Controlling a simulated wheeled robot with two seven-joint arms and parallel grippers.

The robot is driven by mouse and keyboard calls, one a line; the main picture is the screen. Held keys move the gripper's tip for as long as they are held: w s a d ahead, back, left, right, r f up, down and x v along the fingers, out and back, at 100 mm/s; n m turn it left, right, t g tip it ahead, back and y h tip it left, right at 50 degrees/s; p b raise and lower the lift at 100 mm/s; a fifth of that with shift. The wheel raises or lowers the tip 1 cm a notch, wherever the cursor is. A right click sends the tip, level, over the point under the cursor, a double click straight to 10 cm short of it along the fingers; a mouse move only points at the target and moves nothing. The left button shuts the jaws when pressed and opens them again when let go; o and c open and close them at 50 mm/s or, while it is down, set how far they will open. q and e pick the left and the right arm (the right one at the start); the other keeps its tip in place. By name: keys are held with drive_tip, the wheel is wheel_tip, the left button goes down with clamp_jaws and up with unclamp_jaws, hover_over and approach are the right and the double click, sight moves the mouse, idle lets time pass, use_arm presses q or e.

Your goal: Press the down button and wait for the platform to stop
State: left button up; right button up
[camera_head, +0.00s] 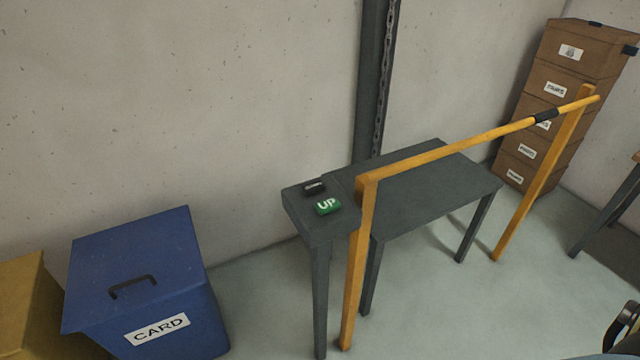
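A green button marked UP (327,206) sits on a narrow dark grey stand (318,230). Just behind it is a dark button (314,187) whose label is too small to read. To the right of the stand is a dark grey table-like platform (430,185) on legs, with nothing on it. A dark mast with a chain (375,90) rises behind it. A dark mechanical part, probably my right gripper (622,326), is cut off at the lower right edge, far from the buttons. My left gripper is not in view.
An orange rail (470,143) on two posts crosses in front of the platform. A blue CARD bin (140,280) and a yellow box (35,305) stand at left. Stacked brown cartons (555,105) stand at back right. Floor before the rail is clear.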

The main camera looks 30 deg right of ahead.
drive_tip(key=shift+d, duration=0.25)
drive_tip(key=c, duration=1.4)
drive_tip(key=shift+s, duration=0.1)
clamp_jaws()
